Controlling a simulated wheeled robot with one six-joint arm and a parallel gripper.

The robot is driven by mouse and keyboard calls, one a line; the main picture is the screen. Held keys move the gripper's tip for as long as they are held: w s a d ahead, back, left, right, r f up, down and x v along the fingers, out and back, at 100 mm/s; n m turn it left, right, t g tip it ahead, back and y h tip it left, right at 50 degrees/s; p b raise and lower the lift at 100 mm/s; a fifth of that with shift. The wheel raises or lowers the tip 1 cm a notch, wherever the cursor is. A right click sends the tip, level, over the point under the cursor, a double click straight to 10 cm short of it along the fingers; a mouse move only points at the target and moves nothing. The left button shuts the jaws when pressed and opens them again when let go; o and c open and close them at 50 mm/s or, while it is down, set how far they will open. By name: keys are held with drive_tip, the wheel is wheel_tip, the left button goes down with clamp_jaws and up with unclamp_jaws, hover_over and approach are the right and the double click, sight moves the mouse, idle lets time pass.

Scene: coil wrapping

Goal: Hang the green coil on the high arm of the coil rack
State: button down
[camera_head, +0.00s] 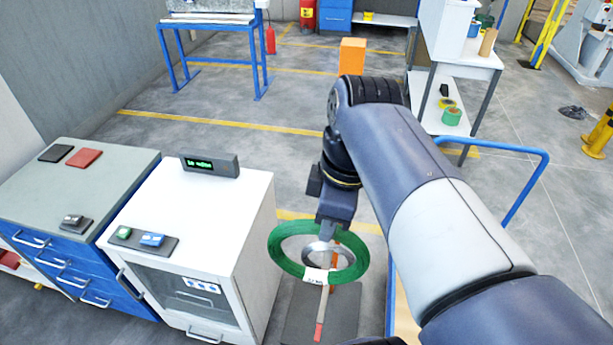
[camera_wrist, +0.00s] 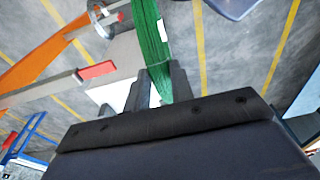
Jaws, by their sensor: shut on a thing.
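The green coil (camera_head: 274,252) carries a white tag on its near side. My gripper (camera_head: 326,232) is shut on its far upper part and holds it in the air. In the wrist view the coil (camera_wrist: 150,38) passes between the two fingers of my gripper (camera_wrist: 160,72). The coil rack has an orange post (camera_wrist: 35,62) and a pale arm with a red tip (camera_wrist: 97,70). In the head view the red tip (camera_head: 318,332) shows below the coil, which partly covers the rack. The coil appears apart from this arm. I cannot tell whether this is the high arm.
A grey metal ring (camera_head: 343,257) shows behind the coil's opening. The rack stands over a dark base plate (camera_head: 297,318). A white cabinet (camera_head: 258,225) with a display (camera_head: 210,165) is close on the left. A blue rail (camera_head: 528,187) is on the right. Open floor lies beyond.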

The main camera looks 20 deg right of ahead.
drive_tip(key=w+d+f, duration=0.2)
drive_tip(key=w+d, duration=0.4)
drive_tip(key=w, duration=0.3)
drive_tip(key=w+d+f+p, duration=0.1)
drive_tip(key=w+d+f, duration=0.1)
drive_tip(key=w+d, duration=0.5)
drive_tip(key=shift+w, duration=1.7)
idle(0.4)
idle(0.5)
drive_tip(key=c, duration=1.1)
unclamp_jaws()
drive_tip(key=shift+f, duration=0.1)
drive_tip(key=shift+c, duration=0.2)
wheel_tip(320, 180, up, 11)
drive_tip(key=s+d, duration=0.1)
drive_tip(key=shift+d+b, duration=0.2)
drive_tip(key=shift+b, duration=0.15)
drive_tip(key=shift+f, duration=0.1)
